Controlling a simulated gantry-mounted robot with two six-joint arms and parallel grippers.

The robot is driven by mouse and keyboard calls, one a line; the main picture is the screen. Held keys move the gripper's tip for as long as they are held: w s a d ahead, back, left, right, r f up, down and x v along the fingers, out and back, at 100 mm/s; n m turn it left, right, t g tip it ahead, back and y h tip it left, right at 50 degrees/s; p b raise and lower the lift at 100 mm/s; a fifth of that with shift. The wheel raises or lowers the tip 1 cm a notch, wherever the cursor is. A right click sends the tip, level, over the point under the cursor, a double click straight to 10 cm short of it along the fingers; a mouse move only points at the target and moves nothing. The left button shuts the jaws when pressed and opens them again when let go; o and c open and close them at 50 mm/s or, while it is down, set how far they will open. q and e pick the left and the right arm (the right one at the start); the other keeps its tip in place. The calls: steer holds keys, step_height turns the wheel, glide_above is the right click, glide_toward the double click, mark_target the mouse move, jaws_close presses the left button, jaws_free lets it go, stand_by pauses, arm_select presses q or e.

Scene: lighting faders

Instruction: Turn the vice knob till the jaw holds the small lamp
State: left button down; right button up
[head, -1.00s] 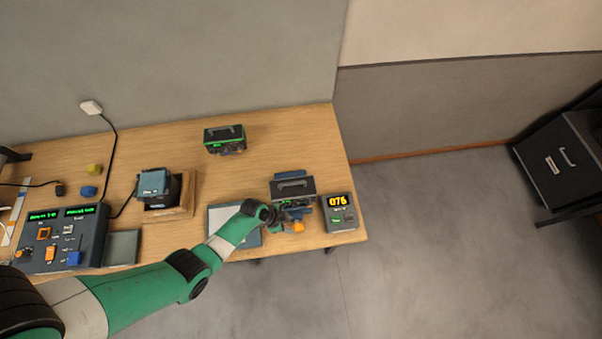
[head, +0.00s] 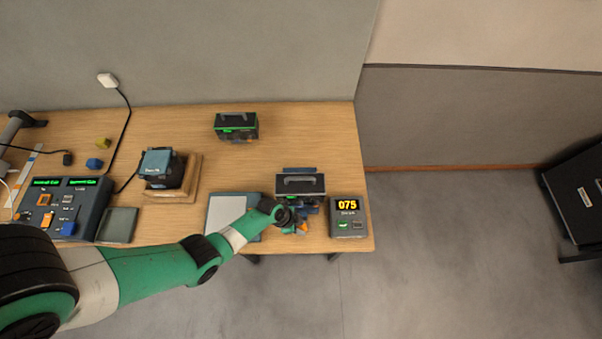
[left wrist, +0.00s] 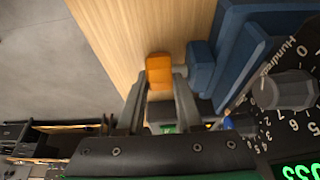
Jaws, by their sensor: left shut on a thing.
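My left gripper (left wrist: 160,88) has its two fingers closed on an orange piece, which looks like the vice knob (left wrist: 159,68). Blue blocks (left wrist: 240,50), which look like the vice body and jaw, stand just right of it in the left wrist view. In the head view my left gripper (head: 290,217) is at the table's front edge, by the orange piece (head: 303,229) and the blue parts (head: 313,206), and partly hides them. I cannot make out the small lamp or whether the jaw touches it. My right gripper is not in view.
A black box with a handle (head: 300,186) stands behind the vice. A grey display unit (head: 348,217) reading 075 is close on the right. A numbered dial (left wrist: 288,90) is near my gripper. A pale panel (head: 226,213) lies left; table behind is mostly clear.

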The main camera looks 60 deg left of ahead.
arm_select(q)
steer(key=shift+w+d+g+y+p, duration=0.2)
steer(key=shift+g+y+p, duration=0.1)
steer(key=shift+g+y, duration=0.55)
steer(key=shift+w+f+g+y, duration=0.15)
steer(key=shift+g+y, duration=0.1)
steer(key=shift+g, duration=0.5)
steer(key=shift+g+b, duration=0.3)
steer(key=c, duration=0.8)
jaws_free()
steer(key=shift+c, duration=0.2)
